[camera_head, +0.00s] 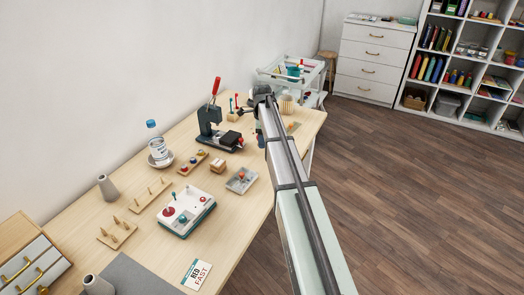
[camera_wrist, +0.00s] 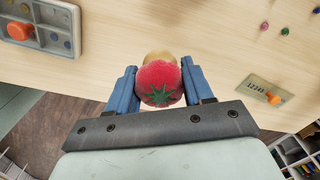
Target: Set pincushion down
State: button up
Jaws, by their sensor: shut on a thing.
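In the wrist view a red, tomato-shaped pincushion (camera_wrist: 158,82) with a green star-shaped top sits between the blue fingers of my gripper (camera_wrist: 159,88). The fingers are shut on its two sides. A tan round thing (camera_wrist: 159,57) shows partly behind the pincushion; I cannot tell what it is or whether they touch. In the head view my gripper (camera_head: 262,95) is over the far end of the wooden table (camera_head: 145,222). The pincushion is not clearly visible there, and my arm hides part of that area.
A dark press with a red handle (camera_head: 217,130) stands left of my arm. A ribbed beige container (camera_head: 287,104) is close to my gripper's right. A white trolley (camera_head: 292,72) stands beyond the table. Small pins (camera_wrist: 284,31) lie at the wrist view's upper right.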

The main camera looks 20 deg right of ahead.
aim_at(262, 156)
jog(key=shift+f, duration=2.9)
jog(key=shift+f, duration=0.1)
jog(key=o, duration=1)
jog(key=shift+o, duration=0.2)
notch_tip(262, 156, up, 12)
jog(key=shift+r, duration=0.15)
